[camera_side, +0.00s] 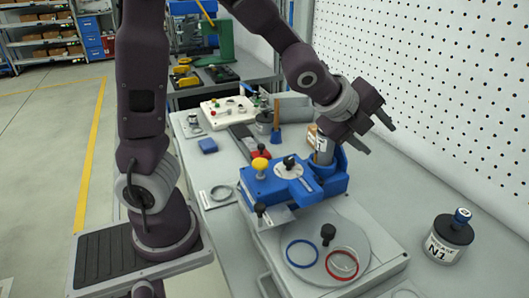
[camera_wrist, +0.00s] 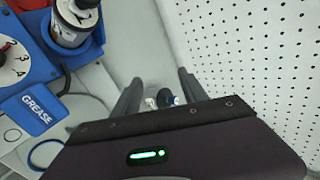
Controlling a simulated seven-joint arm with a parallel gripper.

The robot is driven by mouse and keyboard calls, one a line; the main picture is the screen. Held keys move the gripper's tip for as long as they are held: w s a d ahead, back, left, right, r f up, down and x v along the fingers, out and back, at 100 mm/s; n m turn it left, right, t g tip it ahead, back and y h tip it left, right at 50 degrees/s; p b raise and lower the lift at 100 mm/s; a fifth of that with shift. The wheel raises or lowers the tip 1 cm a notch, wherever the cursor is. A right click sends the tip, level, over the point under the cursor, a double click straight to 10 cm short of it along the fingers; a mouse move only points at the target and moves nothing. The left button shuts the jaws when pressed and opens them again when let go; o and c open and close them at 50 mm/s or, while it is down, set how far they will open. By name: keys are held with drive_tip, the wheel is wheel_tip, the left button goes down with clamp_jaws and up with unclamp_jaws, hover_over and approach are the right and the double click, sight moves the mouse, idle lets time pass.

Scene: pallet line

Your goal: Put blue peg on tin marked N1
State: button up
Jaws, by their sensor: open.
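The tin marked N1 (camera_side: 444,246) stands upright at the right of the bench in the side view, with a black lid and a white label. In the wrist view, my gripper's fingers (camera_wrist: 159,78) are spread.
A blue fixture (camera_side: 290,185) with a yellow knob stands mid-bench beside my gripper. A round plate (camera_side: 318,262) with blue and red rings lies in front. A white pegboard wall (camera_side: 450,90) rises along the right. Bench around the tin is clear.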

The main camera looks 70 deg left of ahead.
drive_tip(key=s+r+n+g, duration=0.1)
drive_tip(key=s+n+g, duration=0.1)
drive_tip(key=s+n, duration=0.8)
drive_tip(key=s+r+n+g, duration=0.1)
drive_tip(key=s+n, duration=0.8)
drive_tip(key=s, duration=0.9)
drive_tip(key=shift+a+r+n+g, duration=0.25)
drive_tip(key=shift+r+n+g, duration=0.15)
drive_tip(key=shift+g, duration=0.3)
